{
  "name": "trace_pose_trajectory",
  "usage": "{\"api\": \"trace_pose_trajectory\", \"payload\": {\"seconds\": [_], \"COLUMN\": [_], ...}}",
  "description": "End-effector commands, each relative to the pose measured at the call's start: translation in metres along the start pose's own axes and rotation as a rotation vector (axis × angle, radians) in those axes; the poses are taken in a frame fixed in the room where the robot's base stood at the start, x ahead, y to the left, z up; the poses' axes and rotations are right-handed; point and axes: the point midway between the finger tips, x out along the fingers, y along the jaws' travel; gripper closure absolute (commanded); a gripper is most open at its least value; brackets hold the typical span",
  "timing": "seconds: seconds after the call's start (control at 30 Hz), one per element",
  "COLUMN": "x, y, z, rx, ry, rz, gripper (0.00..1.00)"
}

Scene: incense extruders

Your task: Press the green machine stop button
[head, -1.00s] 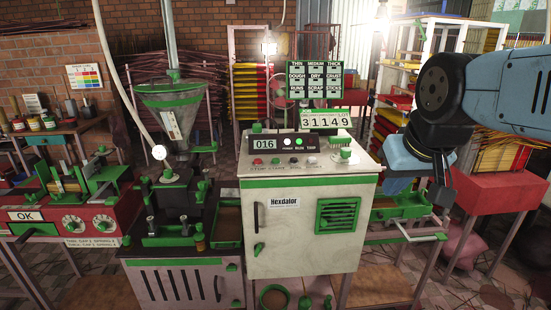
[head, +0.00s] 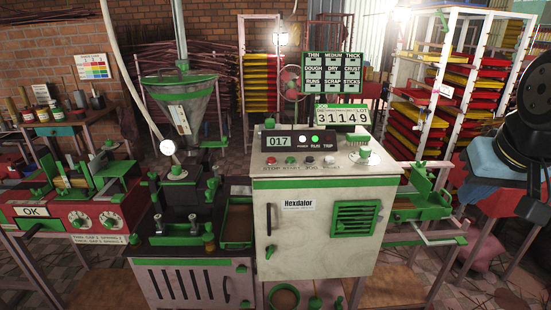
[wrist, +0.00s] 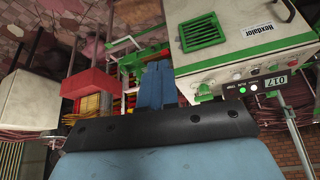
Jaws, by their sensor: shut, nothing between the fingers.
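The white and green Hexdalor machine (head: 318,235) stands mid-view with a control panel on its top. A display (head: 278,142) reads 017 and a green lamp (head: 315,139) is lit at RUN. The panel also shows upside down at the right of the wrist view, with the display (wrist: 275,82). My gripper (wrist: 157,85) is shut and empty, apart from the machine. In the head view my arm is at the right edge; the fingertips cannot be made out there.
A counter sign reading 31149 (head: 342,115) and a label board (head: 333,73) rise behind the panel. A green-rimmed hopper (head: 180,90) stands left. A green side tray (head: 424,200) projects right of the machine. Racks of coloured trays (head: 455,90) stand at right back.

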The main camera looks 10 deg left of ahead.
Motion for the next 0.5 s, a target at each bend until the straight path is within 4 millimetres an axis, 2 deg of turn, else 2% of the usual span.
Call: {"api": "trace_pose_trajectory", "payload": {"seconds": [0.17,0.37,0.5], "x": [0.007,0.023,0.038], "y": [-0.019,-0.081,-0.133], "z": [-0.038,-0.102,-0.141], "rx": [-0.013,-0.026,-0.027], "ry": [0.02,0.057,0.074], "rz": [-0.046,-0.144,-0.224], "gripper": [1.0,1.0,1.0]}}
